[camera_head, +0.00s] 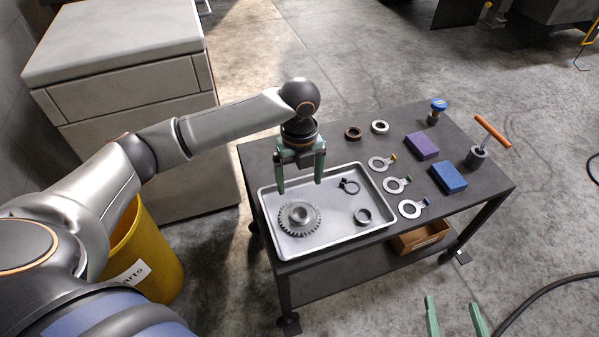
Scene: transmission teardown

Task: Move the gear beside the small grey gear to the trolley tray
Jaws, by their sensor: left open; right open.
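A toothed grey gear (299,218) with a raised hub lies flat in the left part of the metal tray (378,228) on the trolley. My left gripper (300,187) is open and empty, pointing down above the tray, just behind the gear in the picture. A small grey ring (363,216) and a dark ring with a tag (349,186) lie to its right in the tray. I cannot make out a separate small grey gear. My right gripper (457,316) is open and empty at the bottom right edge, over the floor; only its fingers show.
The dark trolley top (330,150) also holds a brown ring (353,133), a pale ring (379,127), several tagged rings (397,185), a purple block (422,146), a blue block (448,177) and an orange-handled tool (492,132). A yellow bin (150,255) stands left.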

